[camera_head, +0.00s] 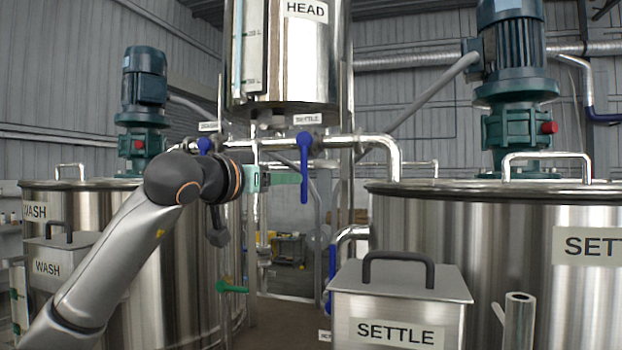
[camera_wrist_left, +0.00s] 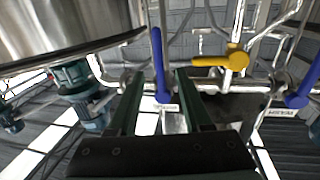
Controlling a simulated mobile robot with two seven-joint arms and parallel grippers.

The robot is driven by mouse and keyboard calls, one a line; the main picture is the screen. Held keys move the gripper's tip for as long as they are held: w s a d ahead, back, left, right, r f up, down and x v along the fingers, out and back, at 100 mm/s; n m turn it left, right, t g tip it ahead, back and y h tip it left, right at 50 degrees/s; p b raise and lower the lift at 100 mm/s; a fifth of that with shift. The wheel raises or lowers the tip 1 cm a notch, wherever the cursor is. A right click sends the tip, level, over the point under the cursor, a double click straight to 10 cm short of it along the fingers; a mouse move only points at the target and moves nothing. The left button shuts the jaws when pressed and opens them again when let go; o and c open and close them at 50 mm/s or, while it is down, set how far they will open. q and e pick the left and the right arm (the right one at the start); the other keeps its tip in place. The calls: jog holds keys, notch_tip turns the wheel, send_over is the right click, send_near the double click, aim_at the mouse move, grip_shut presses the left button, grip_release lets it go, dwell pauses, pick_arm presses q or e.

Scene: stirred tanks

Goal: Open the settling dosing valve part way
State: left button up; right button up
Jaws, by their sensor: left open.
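The settling dosing valve has a blue lever (camera_head: 304,172) under the SETTLE label (camera_head: 307,119). It hangs straight down, across the horizontal steel pipe (camera_head: 345,141) to the settling tank (camera_head: 460,235). My left gripper (camera_head: 292,177) is level with the lever's middle, just to its left in the head view. In the left wrist view, the same blue lever (camera_wrist_left: 158,60) shows between the two open fingers of the left gripper (camera_wrist_left: 160,76). No contact can be made out. My right gripper is out of view.
The wash valve's blue lever (camera_head: 205,146) sits left on the same pipe, and a yellow-handled valve (camera_wrist_left: 225,60) shows in the wrist view. The head tank (camera_head: 310,60) hangs above. A lidded SETTLE box (camera_head: 400,285) stands below right; the wash tank (camera_head: 180,270) is left.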

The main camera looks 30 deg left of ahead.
aim_at(306, 179)
pick_arm(q)
jog(key=shift+w+a+p, duration=0.15)
jog(key=shift+w+p, duration=1.45)
jog(key=shift+w, duration=4.1)
grip_shut()
